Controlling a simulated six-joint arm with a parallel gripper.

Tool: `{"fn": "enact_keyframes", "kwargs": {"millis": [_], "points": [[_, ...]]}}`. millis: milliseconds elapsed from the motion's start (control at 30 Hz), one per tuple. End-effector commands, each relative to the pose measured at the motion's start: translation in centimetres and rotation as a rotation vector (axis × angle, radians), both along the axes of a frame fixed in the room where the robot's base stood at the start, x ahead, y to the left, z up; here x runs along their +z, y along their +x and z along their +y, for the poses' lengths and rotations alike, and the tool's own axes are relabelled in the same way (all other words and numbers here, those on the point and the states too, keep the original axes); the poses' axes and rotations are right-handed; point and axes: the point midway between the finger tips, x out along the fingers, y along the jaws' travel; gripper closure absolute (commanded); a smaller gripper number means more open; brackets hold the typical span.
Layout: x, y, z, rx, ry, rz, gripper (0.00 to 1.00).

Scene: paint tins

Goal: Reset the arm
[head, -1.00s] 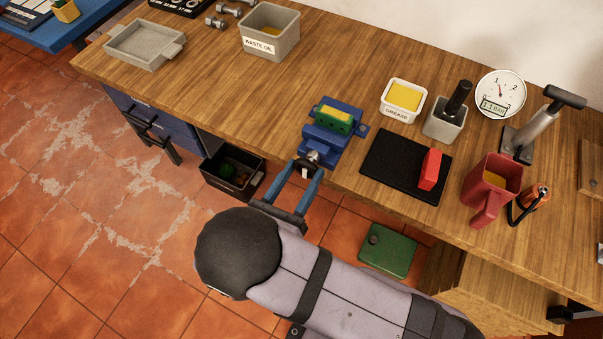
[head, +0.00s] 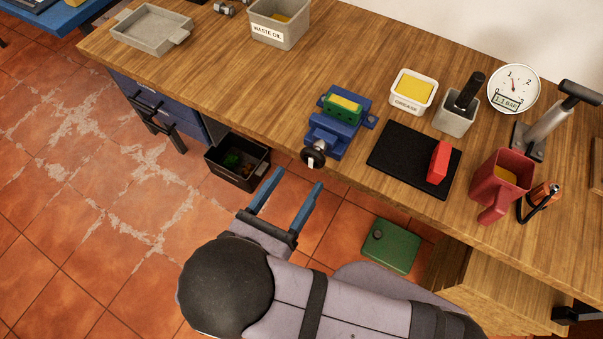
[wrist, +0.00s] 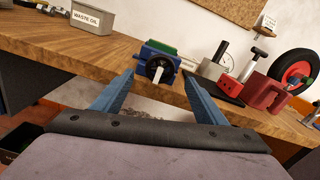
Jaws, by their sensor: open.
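My gripper (head: 291,199) is open and empty in the head view, with its two blue fingers apart. It hangs over the floor in front of the workbench, short of the blue vise (head: 337,125) and clear of it. In the wrist view my gripper (wrist: 157,88) shows its fingers spread to either side of the vise (wrist: 157,62), which stands beyond them. The vise sits at the bench's front edge, with its round black handle facing me. A green block with a yellow top (head: 343,106) sits in the vise jaws.
On the workbench (head: 230,95) stand a grease tub (head: 412,93), a waste oil bin (head: 277,24), a black mat (head: 405,162) with a red block (head: 439,161), a red jug (head: 498,184) and a gauge (head: 513,87). A black crate (head: 237,162) and a green can (head: 390,246) are below.

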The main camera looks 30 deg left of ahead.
Motion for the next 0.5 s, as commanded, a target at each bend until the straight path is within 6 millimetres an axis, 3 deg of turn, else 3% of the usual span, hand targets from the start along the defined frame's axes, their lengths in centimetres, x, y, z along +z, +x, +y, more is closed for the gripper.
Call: {"fn": "enact_keyframes", "kwargs": {"millis": [200, 500], "points": [[-0.01, -1.35, 0.0, 0.001, 0.0, 0.0, 0.34], [0.03, -1.4, -0.03, 0.0, 0.0, 0.0, 0.34]]}}
